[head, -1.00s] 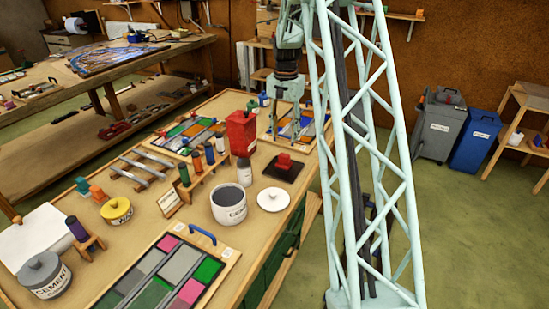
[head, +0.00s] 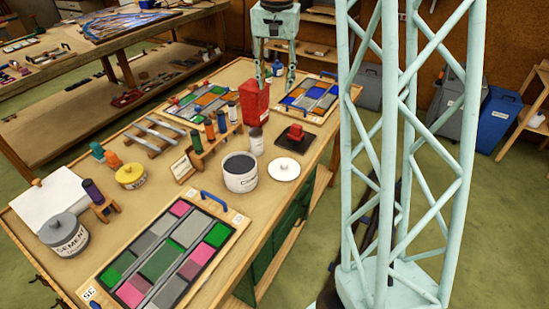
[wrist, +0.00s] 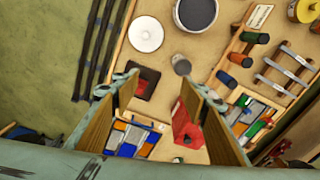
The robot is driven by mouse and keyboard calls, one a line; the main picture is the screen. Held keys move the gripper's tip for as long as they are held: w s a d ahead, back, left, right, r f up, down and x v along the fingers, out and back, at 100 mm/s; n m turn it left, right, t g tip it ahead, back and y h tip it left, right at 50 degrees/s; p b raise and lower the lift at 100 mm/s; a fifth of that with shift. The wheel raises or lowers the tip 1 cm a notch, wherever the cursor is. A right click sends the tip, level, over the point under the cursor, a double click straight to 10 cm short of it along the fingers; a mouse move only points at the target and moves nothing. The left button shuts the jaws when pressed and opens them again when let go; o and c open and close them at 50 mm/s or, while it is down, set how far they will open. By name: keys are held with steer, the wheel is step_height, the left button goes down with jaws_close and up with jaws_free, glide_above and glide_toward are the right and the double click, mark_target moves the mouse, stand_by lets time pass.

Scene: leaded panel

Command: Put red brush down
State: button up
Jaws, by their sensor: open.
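A red block-shaped piece with a small raised top (head: 295,132) rests on a dark square pad (head: 287,147) near the bench's right edge. It also shows in the wrist view (wrist: 149,77). It is the only red thing here that could be the red brush, but I cannot make out bristles.
Coloured panels lie at the back (head: 308,95) and front (head: 165,255). Bare bench shows around the lid.

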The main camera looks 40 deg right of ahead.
steer(key=s+a+r+n+t, duration=0.1)
steer(key=s+a+r+n, duration=0.2)
steer(key=s+a+r, duration=0.55)
steer(key=s+a+r+n+t, duration=0.15)
steer(key=s+a+r, duration=0.35)
steer(key=s+a, duration=0.55)
steer(key=s+a+n, duration=0.1)
steer(key=s+a, duration=0.2)
steer(key=s, duration=0.4)
steer(key=s+a+f+n, duration=0.1)
steer(key=s+a+n, duration=0.1)
steer(key=s+a, duration=0.2)
steer(key=s+a+n, duration=0.2)
steer(key=s+a, duration=0.1)
steer(key=s, duration=0.8)
steer(key=shift+a+f, duration=0.15)
steer(key=shift+a, duration=0.1)
steer(key=b+x, duration=0.3)
steer(key=shift+s+a+f+t, duration=0.1)
steer(key=shift+s+f+t, duration=0.1)
steer(key=shift+s+t, duration=0.1)
